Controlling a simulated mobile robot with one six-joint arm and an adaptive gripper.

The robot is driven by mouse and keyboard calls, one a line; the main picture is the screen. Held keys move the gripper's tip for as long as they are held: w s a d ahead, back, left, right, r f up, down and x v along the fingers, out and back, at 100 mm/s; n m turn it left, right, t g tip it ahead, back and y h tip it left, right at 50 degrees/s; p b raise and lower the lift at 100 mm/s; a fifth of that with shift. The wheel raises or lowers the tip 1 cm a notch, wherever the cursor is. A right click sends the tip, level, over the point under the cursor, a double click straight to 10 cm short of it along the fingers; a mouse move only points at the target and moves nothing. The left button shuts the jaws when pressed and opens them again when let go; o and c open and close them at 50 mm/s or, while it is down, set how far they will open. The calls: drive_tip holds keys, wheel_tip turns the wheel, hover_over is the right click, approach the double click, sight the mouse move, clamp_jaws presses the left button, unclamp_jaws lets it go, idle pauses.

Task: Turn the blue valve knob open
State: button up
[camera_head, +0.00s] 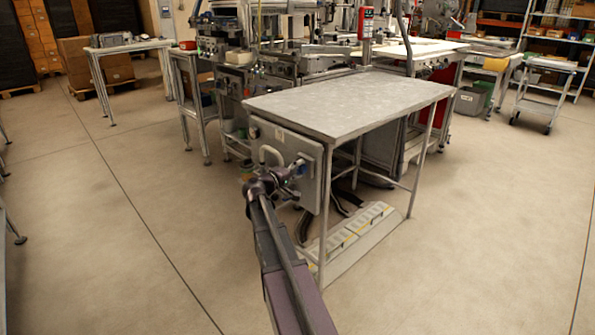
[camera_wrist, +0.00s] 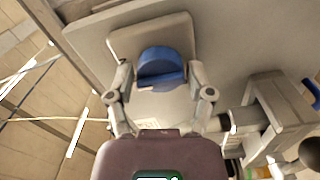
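The blue valve knob (camera_wrist: 160,66) is round and sits on a pale square plate (camera_wrist: 124,42) on a grey panel (camera_wrist: 232,45), in the upper middle of the wrist view. My gripper (camera_wrist: 160,75) is open, with one finger on each side of the knob. A small gap shows between each fingertip and the knob, and I see no clear contact. In the head view my gripper (camera_head: 264,180) is at the grey panel (camera_head: 313,172) on the table's near side. I cannot make out the knob for certain there.
A grey-topped table (camera_head: 350,100) stands above the panel. A grey bracket or pipe fitting (camera_wrist: 262,112) with a blue part (camera_wrist: 312,90) is right of my gripper in the wrist view. A low platform (camera_head: 355,238) lies under the table. Open floor (camera_head: 120,220) is at the left.

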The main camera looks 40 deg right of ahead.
drive_tip(key=shift+o, duration=0.5)
drive_tip(key=shift+a, duration=0.25)
drive_tip(key=a, duration=1.1)
drive_tip(key=shift+s+a, duration=0.3)
drive_tip(key=shift+s, duration=0.15)
